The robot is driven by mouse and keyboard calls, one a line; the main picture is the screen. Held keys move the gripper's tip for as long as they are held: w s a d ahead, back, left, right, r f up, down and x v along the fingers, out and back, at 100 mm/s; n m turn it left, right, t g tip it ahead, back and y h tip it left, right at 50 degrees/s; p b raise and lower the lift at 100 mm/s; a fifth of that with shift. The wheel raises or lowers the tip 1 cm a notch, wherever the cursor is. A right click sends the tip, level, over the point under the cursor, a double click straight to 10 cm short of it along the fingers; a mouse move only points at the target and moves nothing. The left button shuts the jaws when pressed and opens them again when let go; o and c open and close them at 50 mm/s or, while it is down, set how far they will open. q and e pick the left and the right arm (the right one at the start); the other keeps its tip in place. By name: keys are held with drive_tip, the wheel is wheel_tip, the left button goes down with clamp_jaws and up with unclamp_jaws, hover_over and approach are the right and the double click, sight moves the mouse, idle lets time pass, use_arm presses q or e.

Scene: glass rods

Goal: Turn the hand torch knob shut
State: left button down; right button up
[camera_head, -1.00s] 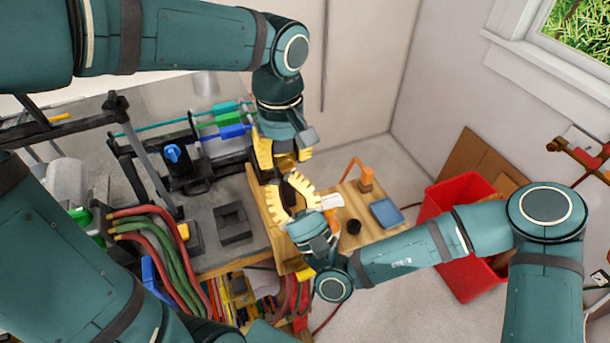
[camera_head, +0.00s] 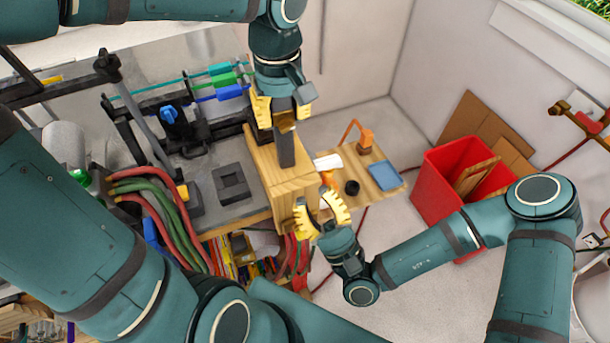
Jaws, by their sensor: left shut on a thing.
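My left gripper (camera_head: 283,108) points down, its yellow fingers shut on a dark grey bar with a brass-coloured part (camera_head: 286,148). This looks like the hand torch, but I cannot pick out its knob.
A wooden board (camera_head: 375,197) carries a blue tray (camera_head: 383,177), black cup (camera_head: 352,187) and orange stand (camera_head: 366,138). A red bin (camera_head: 435,195) stands right of it. Coloured rods (camera_head: 229,91) and hoses (camera_head: 165,200) are at left.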

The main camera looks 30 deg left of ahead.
drive_tip(key=shift+o, duration=0.2)
drive_tip(key=shift+w+d+r+n+g+y, duration=0.1)
drive_tip(key=shift+r+n+g+y, duration=0.25)
drive_tip(key=shift+n+g+y, duration=0.45)
drive_tip(key=n+g+h, duration=1.1)
drive_tip(key=n+g, duration=0.2)
drive_tip(key=n, duration=0.7)
approach(286, 126)
drive_tip(key=x, duration=0.7)
drive_tip(key=shift+a+f+t+h, duration=0.25)
drive_tip(key=shift+a+t+h, duration=0.05)
drive_tip(key=shift+a, duration=0.1)
drive_tip(key=shift+w, duration=0.1)
clamp_jaws()
